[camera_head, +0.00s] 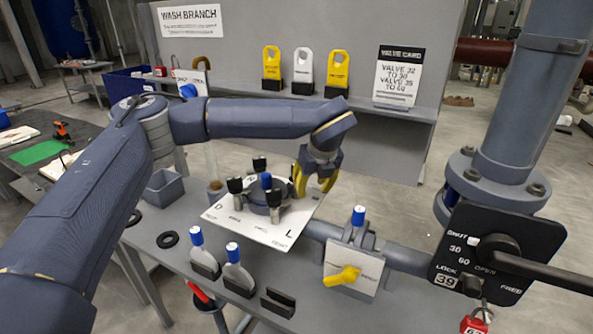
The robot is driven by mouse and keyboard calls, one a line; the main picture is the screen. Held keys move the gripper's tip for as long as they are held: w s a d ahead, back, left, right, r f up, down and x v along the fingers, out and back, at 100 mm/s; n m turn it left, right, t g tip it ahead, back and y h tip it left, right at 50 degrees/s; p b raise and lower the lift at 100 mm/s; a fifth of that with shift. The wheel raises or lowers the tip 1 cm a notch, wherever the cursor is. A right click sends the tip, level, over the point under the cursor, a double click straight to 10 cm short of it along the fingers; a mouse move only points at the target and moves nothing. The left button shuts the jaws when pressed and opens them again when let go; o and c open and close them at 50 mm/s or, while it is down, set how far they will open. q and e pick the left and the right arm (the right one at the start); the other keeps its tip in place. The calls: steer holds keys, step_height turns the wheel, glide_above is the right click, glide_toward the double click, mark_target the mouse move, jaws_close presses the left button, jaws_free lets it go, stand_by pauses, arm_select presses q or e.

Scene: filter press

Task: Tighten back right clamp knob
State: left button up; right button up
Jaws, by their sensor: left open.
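The round grey clamp housing (262,207) sits on a white labelled plate (268,234) on the bench. Black clamp knobs stand around it: one at the back (259,164), one at the front left (235,186) and one at the front right (274,199). A blue-topped post (266,181) rises in the middle. My left gripper (314,185) reaches over from behind, with yellow fingers pointing down, apart, at the back right side of the housing. The back right knob is largely hidden by the fingers; I cannot tell whether they touch it. My right gripper is out of view.
A yellow-handled valve (343,276) and a black lever panel (478,257) are at right. A grey back panel (300,110) carries yellow and white tags.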

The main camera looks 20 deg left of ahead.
arm_select(q)
steer(key=w+a, duration=0.2)
steer(key=w, duration=0.1)
steer(key=w+a, duration=0.2)
steer(key=w, duration=0.1)
steer(key=w+a, duration=0.3)
steer(key=w, duration=0.1)
steer(key=shift+a+f, duration=0.1)
steer(key=shift+x, duration=0.9)
steer(key=shift+w+a+f, duration=0.1)
steer(key=shift+f, duration=0.4)
steer(key=shift+o, duration=0.2)
jaws_close()
